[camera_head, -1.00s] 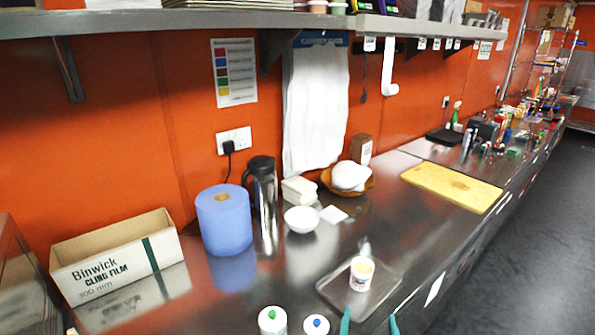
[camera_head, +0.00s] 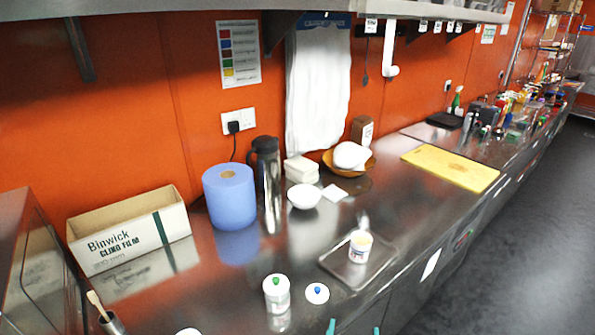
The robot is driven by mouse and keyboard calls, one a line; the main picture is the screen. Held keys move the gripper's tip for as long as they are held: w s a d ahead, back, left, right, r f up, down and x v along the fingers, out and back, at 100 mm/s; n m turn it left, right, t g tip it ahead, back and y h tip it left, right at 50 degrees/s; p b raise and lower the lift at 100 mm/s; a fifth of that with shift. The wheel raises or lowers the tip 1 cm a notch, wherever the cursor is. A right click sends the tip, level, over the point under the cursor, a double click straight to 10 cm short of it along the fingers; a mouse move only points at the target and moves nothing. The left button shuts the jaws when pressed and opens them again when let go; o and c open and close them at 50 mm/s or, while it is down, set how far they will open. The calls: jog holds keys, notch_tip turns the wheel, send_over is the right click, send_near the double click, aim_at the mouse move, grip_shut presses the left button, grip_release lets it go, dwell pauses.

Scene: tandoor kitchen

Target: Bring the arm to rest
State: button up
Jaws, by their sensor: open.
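My gripper (camera_head: 354,327) shows only as two teal fingertips at the bottom edge of the view, right of centre. They are spread apart with nothing visible between them. The rest of the gripper and my arm are out of frame. The tips appear just below the metal tray (camera_head: 345,273) in the picture. A small white tub (camera_head: 360,247) with pale yellow contents stands on that tray.
A green-topped bottle (camera_head: 277,293) and a blue-topped one (camera_head: 317,293) stand left of the tips. Behind are a cling film box (camera_head: 130,240), blue roll (camera_head: 230,197), steel flask (camera_head: 268,180) and white bowl (camera_head: 304,196). A yellow board (camera_head: 450,168) lies right. Open floor (camera_head: 520,230) is beyond the counter.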

jog(key=s+a+f, duration=0.5)
jog(key=s, duration=0.2)
jog(key=s+a+n+y, duration=0.1)
jog(key=s+a, duration=0.3)
jog(key=s, duration=0.8)
jog(key=s+a+f+n+t+y, duration=0.1)
jog(key=s+a, duration=0.3)
jog(key=s, duration=0.7)
jog(key=shift+s+n+y, duration=0.4)
jog(key=shift+y, duration=0.1)
jog(key=shift+a, duration=0.1)
